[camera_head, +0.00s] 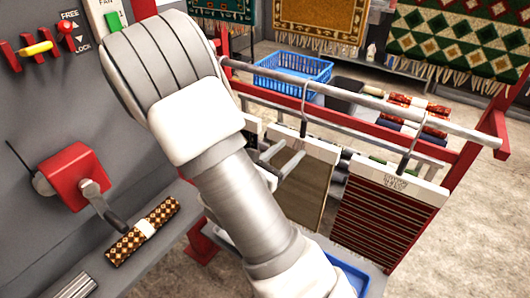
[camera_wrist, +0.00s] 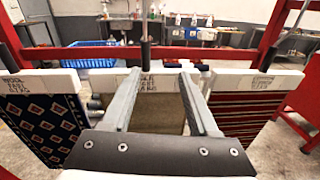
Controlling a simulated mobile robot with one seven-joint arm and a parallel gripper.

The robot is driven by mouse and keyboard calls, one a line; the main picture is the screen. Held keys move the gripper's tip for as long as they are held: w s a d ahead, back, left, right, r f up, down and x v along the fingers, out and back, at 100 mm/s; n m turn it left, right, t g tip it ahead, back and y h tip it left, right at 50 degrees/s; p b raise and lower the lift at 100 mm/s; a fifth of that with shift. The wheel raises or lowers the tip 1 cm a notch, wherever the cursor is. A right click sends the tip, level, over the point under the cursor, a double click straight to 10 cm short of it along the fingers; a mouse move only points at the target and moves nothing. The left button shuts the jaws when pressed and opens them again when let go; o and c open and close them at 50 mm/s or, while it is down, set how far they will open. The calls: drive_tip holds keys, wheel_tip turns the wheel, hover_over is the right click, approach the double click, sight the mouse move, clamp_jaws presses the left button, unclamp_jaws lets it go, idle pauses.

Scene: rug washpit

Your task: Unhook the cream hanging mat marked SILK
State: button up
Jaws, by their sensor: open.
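Three mats hang by hooks from a grey rail (camera_head: 370,100), each with a pale header bar. The middle mat (camera_head: 305,190) is plain tan to cream, and it also shows between my fingers in the wrist view (camera_wrist: 158,118). Its header label (camera_wrist: 148,82) is partly visible but too small to read surely as SILK. Its hook (camera_head: 304,105) goes up to the rail. My gripper (camera_wrist: 160,72) is open, its two fingers reaching toward the middle mat's header, with the hook stem between them in the picture. Contact cannot be told. In the head view my arm hides part of the rail and the left mat.
A red-striped mat (camera_wrist: 245,112) hangs close on the right, a navy diamond-patterned mat (camera_wrist: 42,125) on the left. A red frame (camera_head: 465,165) stands around them. A blue basket (camera_head: 292,72) lies behind. A red crank box (camera_head: 75,175) and a rolled rug (camera_head: 143,232) are at left.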

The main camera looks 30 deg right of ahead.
sight(302, 130)
drive_tip(key=shift+n+t, duration=0.6)
drive_tip(key=shift+n, duration=0.1)
drive_tip(key=shift+w+a+f+b+x, duration=0.2)
drive_tip(key=shift+w+x, duration=0.1)
drive_tip(key=shift+x, duration=1.8)
drive_tip(key=shift+w+a+f+b+x, duration=0.15)
drive_tip(key=shift+w+f+b+x, duration=0.15)
drive_tip(key=shift+x, duration=1.8)
drive_tip(key=shift+w+a+f+b+x, duration=0.15)
drive_tip(key=shift+w+x, duration=0.15)
drive_tip(key=shift+x, duration=1.8)
clamp_jaws()
drive_tip(key=shift+r, duration=0.2)
drive_tip(key=shift+r+p, duration=1.75)
drive_tip(key=shift+r, duration=0.35)
